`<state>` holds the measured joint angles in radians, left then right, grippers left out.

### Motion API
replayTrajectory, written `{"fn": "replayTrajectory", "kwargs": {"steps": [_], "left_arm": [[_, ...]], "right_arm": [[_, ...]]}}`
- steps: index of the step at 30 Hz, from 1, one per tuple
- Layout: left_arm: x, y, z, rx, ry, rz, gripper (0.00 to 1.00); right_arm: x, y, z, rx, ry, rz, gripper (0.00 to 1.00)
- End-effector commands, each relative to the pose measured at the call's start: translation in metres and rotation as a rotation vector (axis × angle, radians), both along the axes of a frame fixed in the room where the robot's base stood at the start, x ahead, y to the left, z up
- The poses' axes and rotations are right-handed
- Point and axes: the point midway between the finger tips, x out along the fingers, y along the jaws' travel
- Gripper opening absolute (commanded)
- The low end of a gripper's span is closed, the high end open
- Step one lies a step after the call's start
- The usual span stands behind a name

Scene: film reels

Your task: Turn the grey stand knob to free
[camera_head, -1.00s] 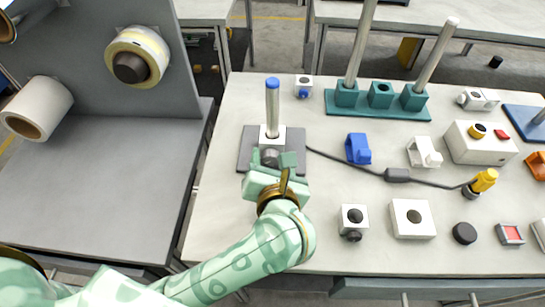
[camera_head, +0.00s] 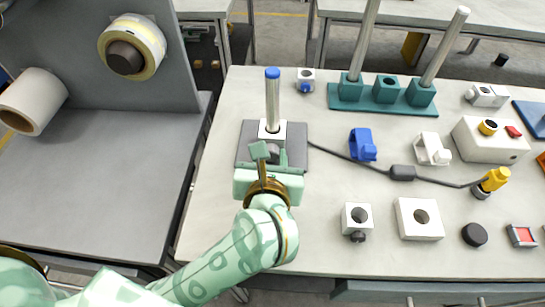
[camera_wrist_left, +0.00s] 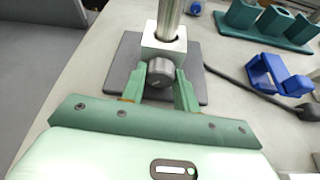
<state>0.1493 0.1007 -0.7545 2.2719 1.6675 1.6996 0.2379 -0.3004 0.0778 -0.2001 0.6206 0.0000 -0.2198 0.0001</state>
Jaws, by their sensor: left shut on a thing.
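The stand is a dark grey plate (camera_head: 297,136) with a white block (camera_head: 281,128) and an upright metal post (camera_head: 272,100) capped in blue. The grey stand knob (camera_wrist_left: 160,72) is a round cylinder on the near face of the white block, seen in the left wrist view. My left gripper (camera_head: 272,154) reaches it from the front and is shut on the knob, with one green finger (camera_wrist_left: 135,84) on each side. In the head view the fingers look tilted and partly hide the knob. My right gripper is not in view.
A black cable (camera_head: 340,155) runs right from the stand. A blue holder (camera_head: 362,146), a white holder (camera_head: 432,150) and a teal base (camera_head: 386,89) with posts stand to the right. White blocks (camera_head: 420,219) sit nearer the front. Table left of the stand is clear.

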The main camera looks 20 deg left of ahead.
Motion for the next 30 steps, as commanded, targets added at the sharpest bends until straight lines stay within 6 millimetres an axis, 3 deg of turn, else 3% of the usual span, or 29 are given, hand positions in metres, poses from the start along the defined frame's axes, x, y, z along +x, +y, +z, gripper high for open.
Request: {"fn": "replayTrajectory", "kwargs": {"steps": [5, 12, 30], "left_arm": [[0.0, 0.001, -0.006, -0.164, -0.043, 0.0, 0.08], [0.0, 0.003, -0.005, -0.368, -0.103, 0.0, 0.08], [-0.001, 0.004, -0.001, -0.655, -0.185, 0.0, 0.07]], "right_arm": [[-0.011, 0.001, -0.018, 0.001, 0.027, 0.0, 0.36], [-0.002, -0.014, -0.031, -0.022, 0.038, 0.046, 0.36], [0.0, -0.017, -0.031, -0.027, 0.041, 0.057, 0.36]]}}
